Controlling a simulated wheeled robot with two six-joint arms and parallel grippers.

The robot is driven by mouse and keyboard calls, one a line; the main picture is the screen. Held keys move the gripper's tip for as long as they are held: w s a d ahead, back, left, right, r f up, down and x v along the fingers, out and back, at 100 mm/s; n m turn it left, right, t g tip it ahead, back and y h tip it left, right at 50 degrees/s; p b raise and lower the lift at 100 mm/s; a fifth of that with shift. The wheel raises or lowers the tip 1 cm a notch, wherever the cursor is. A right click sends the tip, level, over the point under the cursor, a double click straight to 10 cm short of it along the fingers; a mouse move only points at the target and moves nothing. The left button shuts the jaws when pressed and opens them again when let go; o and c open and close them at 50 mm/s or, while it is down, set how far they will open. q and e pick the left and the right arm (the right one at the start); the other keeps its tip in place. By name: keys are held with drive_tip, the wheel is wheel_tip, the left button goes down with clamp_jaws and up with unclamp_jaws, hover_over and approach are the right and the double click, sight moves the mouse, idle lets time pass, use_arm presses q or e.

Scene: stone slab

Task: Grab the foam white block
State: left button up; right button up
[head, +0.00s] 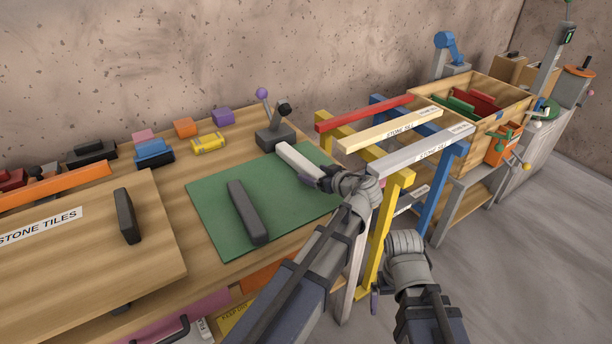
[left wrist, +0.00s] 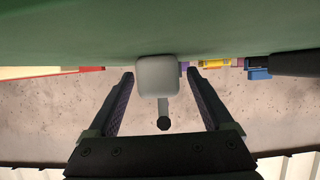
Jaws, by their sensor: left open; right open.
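The white foam block (head: 297,163) is a long pale bar lying on the green mat (head: 215,205) near its back right corner. Its near end is at my left gripper (head: 325,180), which reaches in from the right. In the left wrist view the block's square end (left wrist: 157,75) shows centred between the two open fingers, with gaps on both sides. The fingers do not appear to touch it. My right gripper (head: 388,275) hangs low at the right, in front of the yellow and blue trestles, away from the block; its jaws are mostly hidden.
A dark grey bar (head: 246,212) lies on the mat left of the block. A grey lever box (head: 275,136) stands just behind the block. A yellow trestle (head: 390,205) and stone tile bars (head: 420,150) stand close right of my left arm.

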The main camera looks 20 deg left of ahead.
use_arm(q)
drive_tip(key=shift+w+f, duration=0.1)
drive_tip(key=shift+w, duration=0.05)
drive_tip(key=shift+d, duration=0.2)
drive_tip(key=shift+c, duration=0.2)
drive_tip(key=shift+a, duration=0.1)
drive_tip(key=shift+c, duration=1.4)
clamp_jaws()
